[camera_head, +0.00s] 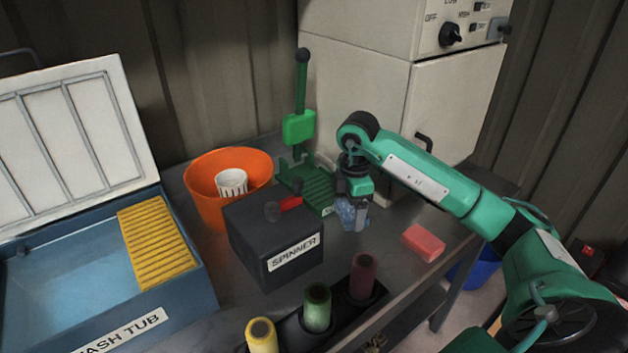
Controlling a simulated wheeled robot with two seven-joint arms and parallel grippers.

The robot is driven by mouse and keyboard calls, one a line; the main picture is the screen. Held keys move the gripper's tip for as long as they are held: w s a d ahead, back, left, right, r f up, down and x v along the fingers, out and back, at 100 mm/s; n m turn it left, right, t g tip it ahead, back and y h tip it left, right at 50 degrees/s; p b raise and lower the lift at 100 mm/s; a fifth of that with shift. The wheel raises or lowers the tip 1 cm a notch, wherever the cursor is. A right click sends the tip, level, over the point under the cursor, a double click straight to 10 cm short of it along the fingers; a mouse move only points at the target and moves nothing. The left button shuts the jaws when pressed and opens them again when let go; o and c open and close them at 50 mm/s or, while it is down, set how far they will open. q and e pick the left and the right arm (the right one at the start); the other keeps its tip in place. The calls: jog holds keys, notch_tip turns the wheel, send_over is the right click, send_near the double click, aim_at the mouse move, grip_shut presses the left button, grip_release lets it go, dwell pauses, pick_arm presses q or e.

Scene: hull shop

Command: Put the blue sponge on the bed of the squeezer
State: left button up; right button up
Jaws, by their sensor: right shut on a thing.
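The blue sponge (348,217) is held in my right gripper (354,202), which points down and is shut on it. The jaws hide part of the sponge. It is just to the right of the green squeezer (299,128), near the front right of its ribbed bed (312,187). I cannot tell how high above the table the sponge is. The squeezer's lever stands upright and its green press block is raised above the bed. The bed shows no object on it. My left gripper is not in view.
A black spinner box (262,240) and an orange bucket (200,205) stand left of the squeezer. A red sponge (423,243) lies right on the table. Yellow, green and red bottles in a black rack stand in front. A blue wash tub (190,305) is left.

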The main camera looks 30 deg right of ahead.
jog(key=p, duration=0.3)
send_over(319, 190)
jog(key=shift+f, duration=0.25)
notch_tip(319, 190, down, 3)
jog(key=shift+r+p, duration=0.1)
jog(key=shift+p, duration=0.5)
jog(key=shift+f, duration=0.25)
jog(key=o, duration=0.8)
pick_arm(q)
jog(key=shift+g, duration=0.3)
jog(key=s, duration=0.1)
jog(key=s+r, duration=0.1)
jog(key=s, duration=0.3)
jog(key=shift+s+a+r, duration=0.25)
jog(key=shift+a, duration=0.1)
pick_arm(e)
jog(key=shift+r, duration=0.1)
